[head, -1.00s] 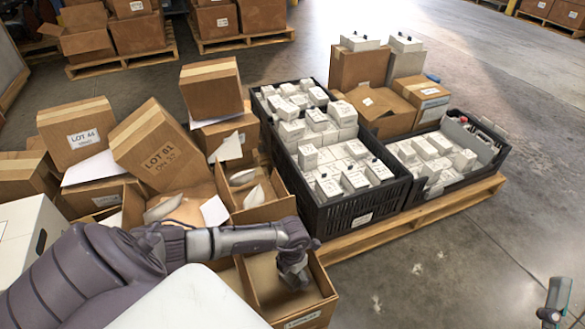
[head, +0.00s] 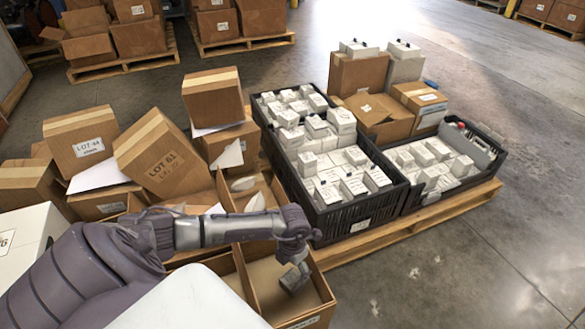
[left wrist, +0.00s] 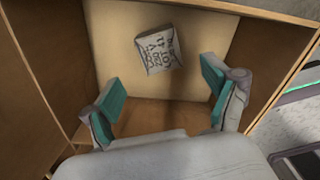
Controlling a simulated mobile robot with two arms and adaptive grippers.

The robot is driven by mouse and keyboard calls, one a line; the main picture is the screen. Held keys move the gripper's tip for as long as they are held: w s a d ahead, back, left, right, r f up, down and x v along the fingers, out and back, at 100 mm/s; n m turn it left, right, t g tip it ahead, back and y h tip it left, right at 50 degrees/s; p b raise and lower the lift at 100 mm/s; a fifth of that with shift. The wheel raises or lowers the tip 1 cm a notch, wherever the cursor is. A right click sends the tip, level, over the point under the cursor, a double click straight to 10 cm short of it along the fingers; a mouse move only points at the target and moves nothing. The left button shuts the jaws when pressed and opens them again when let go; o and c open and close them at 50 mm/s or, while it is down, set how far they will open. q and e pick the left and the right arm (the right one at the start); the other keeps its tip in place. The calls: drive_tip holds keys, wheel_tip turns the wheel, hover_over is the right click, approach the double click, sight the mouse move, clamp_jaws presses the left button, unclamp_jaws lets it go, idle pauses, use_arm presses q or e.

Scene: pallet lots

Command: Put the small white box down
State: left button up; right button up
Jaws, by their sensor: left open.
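The small white box (left wrist: 158,49) lies on the floor of an open cardboard compartment in the left wrist view, with dark print on its upper face. My right gripper is not in view.
Two black crates of white boxes (head: 335,222) stand on a pallet (head: 420,222) right of the bin. Tilted cartons, including LOT 61 (head: 165,165), crowd the left. A white panel (head: 185,300) fills the front. Bare floor lies at the right.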

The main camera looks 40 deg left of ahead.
use_arm(q)
drive_tip(key=d+r+n+t+h+p, duration=0.1)
drive_tip(key=d+r+h, duration=0.4)
drive_tip(key=d, duration=0.6)
drive_tip(key=d+r+t+h, duration=0.1)
drive_tip(key=d+r+h, duration=0.4)
drive_tip(key=d, duration=0.5)
drive_tip(key=w+d+r+n+t+h, duration=0.25)
drive_tip(key=r+n+t, duration=0.35)
drive_tip(key=r, duration=0.4)
drive_tip(key=w+d+r+n+t+h, duration=0.1)
drive_tip(key=w+d+r+n+t, duration=0.3)
drive_tip(key=r, duration=0.6)
drive_tip(key=a+r+n+t+y, duration=0.2)
drive_tip(key=a+n+t+y, duration=0.55)
drive_tip(key=n, duration=0.65)
drive_tip(key=s+a+f+n+g+y, duration=0.4)
drive_tip(key=s+a+f+n+g, duration=0.1)
drive_tip(key=s+f+n+g, duration=0.4)
drive_tip(key=shift+s+a+f+n+g, duration=0.35)
drive_tip(key=shift+s+f, duration=0.25)
drive_tip(key=shift+s, duration=0.45)
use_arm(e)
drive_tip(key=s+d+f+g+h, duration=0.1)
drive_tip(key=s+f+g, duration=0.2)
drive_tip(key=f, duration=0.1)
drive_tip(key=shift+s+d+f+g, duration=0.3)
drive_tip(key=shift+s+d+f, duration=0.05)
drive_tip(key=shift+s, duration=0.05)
